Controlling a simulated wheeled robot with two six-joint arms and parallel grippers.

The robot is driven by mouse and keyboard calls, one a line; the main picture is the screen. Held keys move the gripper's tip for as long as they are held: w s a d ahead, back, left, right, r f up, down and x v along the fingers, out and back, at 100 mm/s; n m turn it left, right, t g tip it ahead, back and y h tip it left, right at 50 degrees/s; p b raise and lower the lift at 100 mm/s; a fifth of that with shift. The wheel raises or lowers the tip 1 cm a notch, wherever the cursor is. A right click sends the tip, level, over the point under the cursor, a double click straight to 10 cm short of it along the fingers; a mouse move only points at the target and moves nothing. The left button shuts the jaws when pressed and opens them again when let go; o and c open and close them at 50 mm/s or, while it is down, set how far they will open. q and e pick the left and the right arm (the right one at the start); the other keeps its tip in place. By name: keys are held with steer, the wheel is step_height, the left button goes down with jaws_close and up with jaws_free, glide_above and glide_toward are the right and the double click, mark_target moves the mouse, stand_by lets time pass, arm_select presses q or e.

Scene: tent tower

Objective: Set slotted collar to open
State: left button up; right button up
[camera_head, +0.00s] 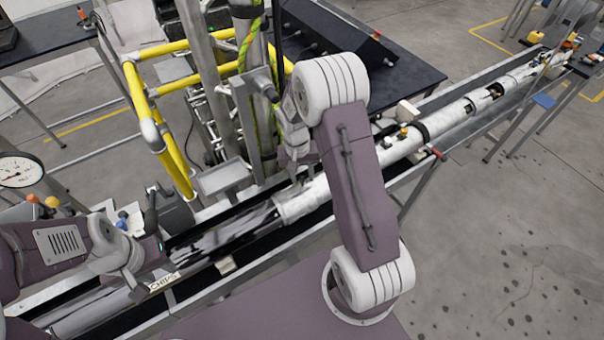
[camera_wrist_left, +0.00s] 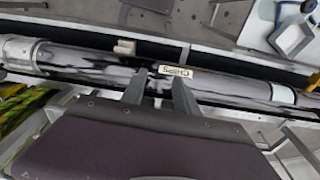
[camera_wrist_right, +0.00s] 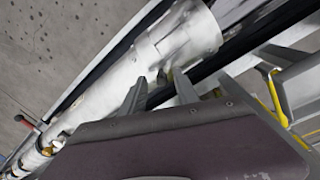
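A long pale tube lies in a narrow rack. A white sleeve (camera_head: 298,200), which I take to be the slotted collar, sits around it mid-length. The sleeve also shows in the right wrist view (camera_wrist_right: 185,38), with a notched edge; whether it is set open or closed I cannot tell. My right gripper (camera_wrist_right: 160,80) is open, its fingers beside the sleeve and holding nothing visible; my arm partly hides it in the head view. My left gripper (camera_wrist_left: 160,78) is open over the mottled tube section (camera_wrist_left: 105,68), near a label (camera_wrist_left: 189,71) reading "CHIPS".
Yellow railing (camera_head: 150,120) and upright metal posts stand behind the rack. A dark table (camera_head: 400,75) is at the back. A round gauge (camera_head: 18,171) is at far left. Open floor (camera_head: 500,230) lies to the right.

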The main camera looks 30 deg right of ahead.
steer(key=shift+w+a, duration=0.15)
jaws_close()
steer(key=shift+r, duration=0.1)
stand_by(1.1)
